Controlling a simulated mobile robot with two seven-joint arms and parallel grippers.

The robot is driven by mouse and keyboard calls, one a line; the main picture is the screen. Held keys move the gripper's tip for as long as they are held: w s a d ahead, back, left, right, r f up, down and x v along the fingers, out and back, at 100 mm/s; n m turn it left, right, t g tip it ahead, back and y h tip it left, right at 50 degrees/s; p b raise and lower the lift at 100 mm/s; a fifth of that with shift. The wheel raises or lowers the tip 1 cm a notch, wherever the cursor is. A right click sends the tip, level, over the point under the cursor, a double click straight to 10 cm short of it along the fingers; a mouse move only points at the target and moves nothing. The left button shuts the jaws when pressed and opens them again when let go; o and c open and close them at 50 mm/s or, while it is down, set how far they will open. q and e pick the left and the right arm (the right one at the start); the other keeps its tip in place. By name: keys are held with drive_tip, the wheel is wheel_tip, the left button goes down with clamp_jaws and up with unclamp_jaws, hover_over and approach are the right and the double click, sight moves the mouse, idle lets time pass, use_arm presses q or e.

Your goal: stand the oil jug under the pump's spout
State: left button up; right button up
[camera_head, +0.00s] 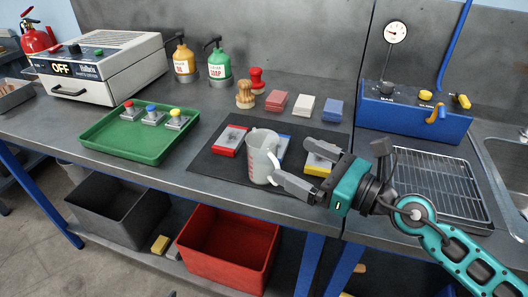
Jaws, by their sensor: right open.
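The oil jug (259,158) is a pale, see-through jug with red marks on its side. It stands upright on the dark mat (212,167), its handle towards the right. My right gripper (293,163) comes in from the right, open and empty, with its fingertips close to the handle side. I cannot tell whether the lower finger touches the jug. A yellow-orange pump bottle (184,64) with a dark spout and a green pump bottle (219,65) labelled soap stand at the back left. The yellow-orange label is hard to read. My left gripper is not in view.
Red (229,141) and yellow-edged (319,165) items lie on the mat. Behind are stamps (256,80) and coloured blocks (304,105). A green tray (97,147) with several knobbed pieces lies left. A blue gauge unit (414,118) and wire rack (437,181) are right.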

sight(276, 151)
drive_tip(key=shift+x, duration=1.05)
drive_tip(key=shift+w+a, duration=0.3)
drive_tip(key=shift+a, duration=0.15)
drive_tip(key=x, duration=0.2)
drive_tip(key=p+x, duration=0.1)
drive_tip(key=x, duration=0.1)
drive_tip(key=shift+w+a+f, duration=0.1)
drive_tip(key=shift+w+f, duration=0.05)
drive_tip(key=shift+f, duration=0.1)
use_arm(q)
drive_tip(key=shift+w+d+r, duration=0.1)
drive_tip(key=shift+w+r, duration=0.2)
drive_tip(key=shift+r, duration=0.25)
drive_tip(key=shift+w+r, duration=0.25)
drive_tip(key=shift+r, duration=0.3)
use_arm(e)
drive_tip(key=c, duration=1.2)
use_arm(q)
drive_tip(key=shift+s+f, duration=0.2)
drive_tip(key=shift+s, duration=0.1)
use_arm(e)
drive_tip(key=shift+r, duration=0.15)
